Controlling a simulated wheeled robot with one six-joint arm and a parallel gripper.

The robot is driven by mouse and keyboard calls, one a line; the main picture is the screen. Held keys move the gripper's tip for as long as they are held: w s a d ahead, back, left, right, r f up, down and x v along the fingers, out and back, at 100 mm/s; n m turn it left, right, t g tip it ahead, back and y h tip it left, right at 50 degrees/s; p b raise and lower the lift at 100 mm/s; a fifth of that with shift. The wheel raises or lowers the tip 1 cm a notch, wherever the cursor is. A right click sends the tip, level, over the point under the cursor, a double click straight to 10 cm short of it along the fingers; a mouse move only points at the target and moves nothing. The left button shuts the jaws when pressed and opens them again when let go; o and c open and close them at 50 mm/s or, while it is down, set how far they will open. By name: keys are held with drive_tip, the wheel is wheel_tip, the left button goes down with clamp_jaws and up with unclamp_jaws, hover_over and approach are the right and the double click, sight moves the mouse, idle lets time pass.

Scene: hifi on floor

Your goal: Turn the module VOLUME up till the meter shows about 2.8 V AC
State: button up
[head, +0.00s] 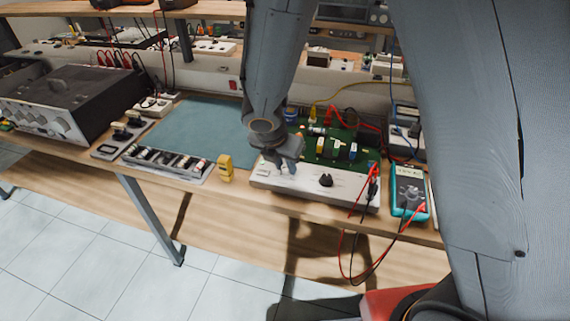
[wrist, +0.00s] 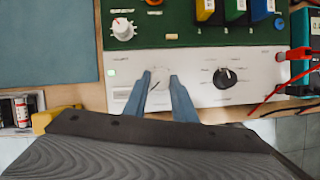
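The white panel (head: 335,191) of the module lies along the bench's front edge, below a green circuit board. In the wrist view the pale VOLUME knob (wrist: 160,75) is between the two blue fingers of my gripper (wrist: 160,77). The fingertips flank it closely; whether both press on it is unclear. In the head view my gripper (head: 288,165) is over the panel's left part and hides the knob. The teal meter (head: 410,191) stands right of the panel, its reading too small to make out. Its display is cut off in the wrist view (wrist: 315,20).
A black knob (wrist: 225,78) sits right of my fingers on the panel. A white knob (wrist: 122,28) is on the board (wrist: 180,37). Red and black leads hang by the meter. A yellow block (head: 225,168) stands left. The teal mat (head: 190,133) is clear.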

drive_tip(key=shift+c, duration=0.5)
drive_tip(key=shift+m, duration=0.4)
drive_tip(key=m+p, duration=0.1)
drive_tip(key=m, duration=0.1)
drive_tip(key=m+g+h+p, duration=0.1)
drive_tip(key=shift+w+a+r+m, duration=0.1)
drive_tip(key=shift+w+a+m, duration=0.05)
drive_tip(key=shift+m, duration=0.25)
drive_tip(key=m, duration=0.1)
drive_tip(key=m+g, duration=0.1)
drive_tip(key=m, duration=0.1)
drive_tip(key=m+g+h+p, duration=0.1)
drive_tip(key=m, duration=0.1)
drive_tip(key=shift+w+a, duration=0.1)
drive_tip(key=shift+w, duration=0.15)
drive_tip(key=m+g, duration=0.1)
drive_tip(key=m, duration=0.2)
drive_tip(key=m+g, duration=0.1)
drive_tip(key=m, duration=0.1)
drive_tip(key=shift+w+m, duration=0.2)
drive_tip(key=shift+m, duration=0.2)
drive_tip(key=shift+w+m+g+y+b, duration=0.1)
drive_tip(key=shift+m+g+y+b, duration=0.3)
drive_tip(key=shift+m, duration=0.7)
drive_tip(key=shift+m+g+y+b, duration=0.15)
drive_tip(key=shift+m+g, duration=0.35)
drive_tip(key=shift+m, duration=0.6)
drive_tip(key=o, duration=1)
